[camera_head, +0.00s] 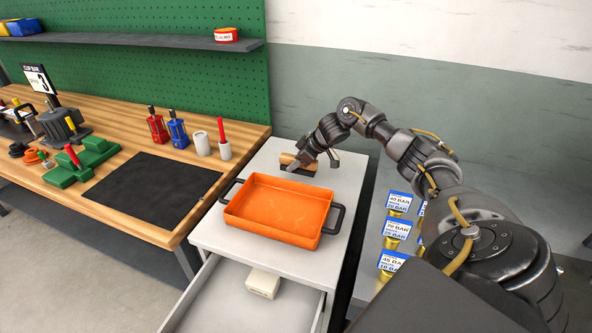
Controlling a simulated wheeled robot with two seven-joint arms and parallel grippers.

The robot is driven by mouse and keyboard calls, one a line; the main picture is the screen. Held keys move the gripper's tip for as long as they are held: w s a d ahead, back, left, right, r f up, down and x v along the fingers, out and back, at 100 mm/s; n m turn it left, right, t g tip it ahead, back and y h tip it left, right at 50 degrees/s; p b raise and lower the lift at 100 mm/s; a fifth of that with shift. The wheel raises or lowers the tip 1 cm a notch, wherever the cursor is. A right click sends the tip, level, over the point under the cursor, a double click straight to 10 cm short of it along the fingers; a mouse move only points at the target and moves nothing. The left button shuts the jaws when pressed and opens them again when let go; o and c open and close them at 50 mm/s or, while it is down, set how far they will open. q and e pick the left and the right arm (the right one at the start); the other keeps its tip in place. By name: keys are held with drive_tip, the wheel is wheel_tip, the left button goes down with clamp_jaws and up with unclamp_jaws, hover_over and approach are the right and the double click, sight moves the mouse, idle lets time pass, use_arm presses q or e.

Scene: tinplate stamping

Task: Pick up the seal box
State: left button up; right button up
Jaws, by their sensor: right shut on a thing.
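My right gripper (308,160) reaches in from the right over the back of the white cabinet top (350,170). It is shut on a small brown block-like thing (294,171), which the fingers partly hide. I cannot tell whether this thing is touching the cabinet top. A small cream box (262,284) lies in the open drawer (225,305) below. No label reading "seal" is legible, so I cannot tell for sure which of the two is the seal box. My left gripper is out of view.
An orange tray (279,207) with dark handles stands on the cabinet just in front of my right gripper. The wooden workbench (120,135) at left holds tools and a black mat (150,197). Labelled brass items (397,229) stand at right beneath my arm.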

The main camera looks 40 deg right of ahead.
sight(296, 178)
drive_tip(key=shift+w+d+f, duration=0.2)
drive_tip(key=shift+d+f, duration=0.1)
drive_tip(key=shift+f, duration=0.05)
drive_tip(key=shift+f, duration=0.1)
drive_tip(key=shift+d+f, duration=0.15)
drive_tip(key=shift+f, duration=0.1)
drive_tip(key=shift+w+f+p, duration=0.1)
drive_tip(key=shift+f+p, duration=0.4)
drive_tip(key=shift+f, duration=0.9)
drive_tip(key=o, duration=1)
drive_tip(key=shift+f, duration=0.15)
